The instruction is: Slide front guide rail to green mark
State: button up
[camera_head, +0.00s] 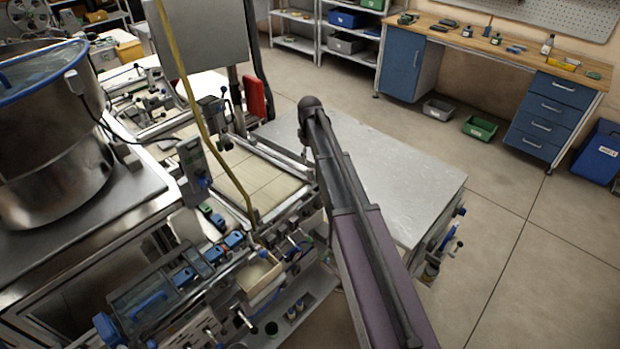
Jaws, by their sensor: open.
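A tan belt bed (243,180) lies in the machine left of centre. A metal rail (285,205) runs along its near right edge, and another metal rail (270,158) runs along its far edge. I cannot tell for sure which one is the front guide rail. No green mark on a rail can be made out; a small green part (217,220) sits by the belt's near left corner. My dark and purple arm rises from the bottom, its rounded joint just right of the belt. My gripper is not visible in this view.
A large steel drum (45,140) stands at the left. A yellow hose (180,75) hangs across the machine. A bare grey tabletop (385,180) lies behind my arm. Blue-drawer benches (555,105) stand at the back right. The floor (530,260) at the right is clear.

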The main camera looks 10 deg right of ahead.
aim_at(310, 169)
jog(key=shift+f+b, duration=3.95)
jog(key=shift+f, duration=0.25)
grip_shut()
